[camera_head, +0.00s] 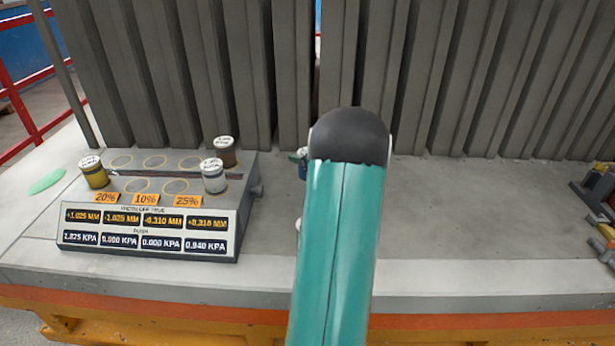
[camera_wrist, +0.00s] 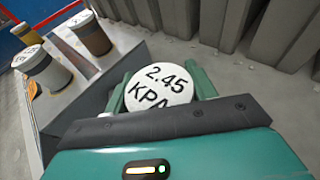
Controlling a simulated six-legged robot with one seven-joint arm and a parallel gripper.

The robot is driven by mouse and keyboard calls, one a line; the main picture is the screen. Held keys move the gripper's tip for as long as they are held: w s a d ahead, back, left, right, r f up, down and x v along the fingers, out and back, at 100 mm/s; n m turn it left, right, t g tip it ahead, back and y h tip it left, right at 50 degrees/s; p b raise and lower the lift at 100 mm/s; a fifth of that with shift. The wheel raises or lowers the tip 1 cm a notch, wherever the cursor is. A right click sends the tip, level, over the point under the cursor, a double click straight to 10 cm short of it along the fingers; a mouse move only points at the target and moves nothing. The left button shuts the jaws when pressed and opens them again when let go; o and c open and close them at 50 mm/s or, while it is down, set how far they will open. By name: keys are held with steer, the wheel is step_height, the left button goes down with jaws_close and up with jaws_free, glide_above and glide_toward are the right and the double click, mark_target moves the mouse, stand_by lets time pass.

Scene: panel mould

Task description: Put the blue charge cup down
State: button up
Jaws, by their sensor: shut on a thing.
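In the wrist view my gripper (camera_wrist: 160,90) has its green fingers on both sides of a cup with a round white lid (camera_wrist: 158,86) marked 2.45 KPA. The lid hides the cup's side there. In the head view a small blue part of the cup (camera_head: 302,171) shows at the left edge of my teal arm, which hides the rest. The cup is right of the grey stand (camera_head: 250,165), over the bare bench. I cannot tell whether its base touches the bench.
The stand holds a yellow cup (camera_head: 95,177), a grey cup (camera_head: 214,181) and a brown cup (camera_head: 227,157), with several empty ringed places. Upright grey slabs (camera_head: 450,80) line the back. The grey bench (camera_head: 480,215) is clear to the right. Dark metal parts (camera_head: 597,187) lie at the far right.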

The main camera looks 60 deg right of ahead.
steer(key=shift+s+d+f, duration=0.4)
steer(key=shift+d+f, duration=1.05)
steer(key=shift+f, duration=0.35)
steer(key=shift+s+d+f, duration=0.35)
steer(key=shift+d+f, duration=1.1)
steer(key=shift+f, duration=0.3)
steer(key=shift+s+d+f, duration=0.4)
steer(key=shift+d+f, duration=1.05)
steer(key=shift+f, duration=0.35)
steer(key=shift+f, duration=0.15)
steer(key=o, duration=1.3)
steer(key=shift+c, duration=0.2)
